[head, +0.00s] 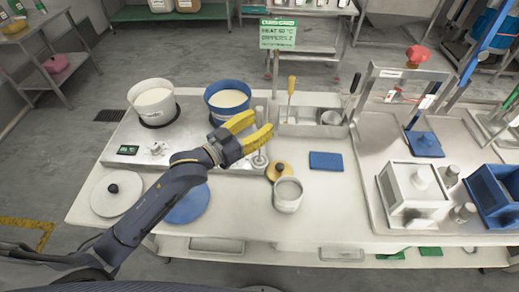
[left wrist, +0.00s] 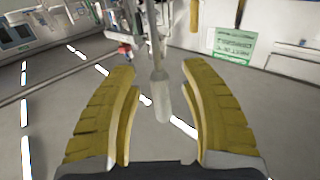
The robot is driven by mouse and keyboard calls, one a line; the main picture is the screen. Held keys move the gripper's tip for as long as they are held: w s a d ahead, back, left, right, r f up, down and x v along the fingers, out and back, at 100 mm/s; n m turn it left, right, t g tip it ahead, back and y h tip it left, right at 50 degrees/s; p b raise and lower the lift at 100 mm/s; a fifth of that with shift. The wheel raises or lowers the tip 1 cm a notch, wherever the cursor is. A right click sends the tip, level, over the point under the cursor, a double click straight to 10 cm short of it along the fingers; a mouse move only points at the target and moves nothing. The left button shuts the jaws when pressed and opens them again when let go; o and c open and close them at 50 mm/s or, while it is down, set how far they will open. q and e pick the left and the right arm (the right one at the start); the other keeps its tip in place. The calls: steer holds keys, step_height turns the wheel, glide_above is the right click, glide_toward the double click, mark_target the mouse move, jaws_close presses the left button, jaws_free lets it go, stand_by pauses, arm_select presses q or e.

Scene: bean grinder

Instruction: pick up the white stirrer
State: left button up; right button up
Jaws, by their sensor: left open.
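The white stirrer (left wrist: 161,95) shows in the left wrist view as a pale, slim shape between my two yellow fingers, with a gap on each side. In the head view, a pale upright piece (head: 259,111) that looks like its upper part stands at the fingertips, and the fingers hide its middle. My left gripper (head: 261,121) is open, reaching in from the left over the worktop, with its fingers on either side of the stirrer. It also shows in the left wrist view (left wrist: 160,82). My right gripper is not in view.
A blue pot (head: 213,110) stands close behind the left gripper, and a white pot (head: 135,93) is farther left. A yellow-handled tool (head: 291,86) stands in a metal rack. A metal cup (head: 288,195) and a yellow lid (head: 271,172) are in front.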

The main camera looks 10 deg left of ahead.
arm_select(q)
steer(key=shift+w+d, duration=0.1)
steer(key=shift+c, duration=0.2)
jaws_close()
steer(key=shift+r, duration=0.1)
stand_by(0.4)
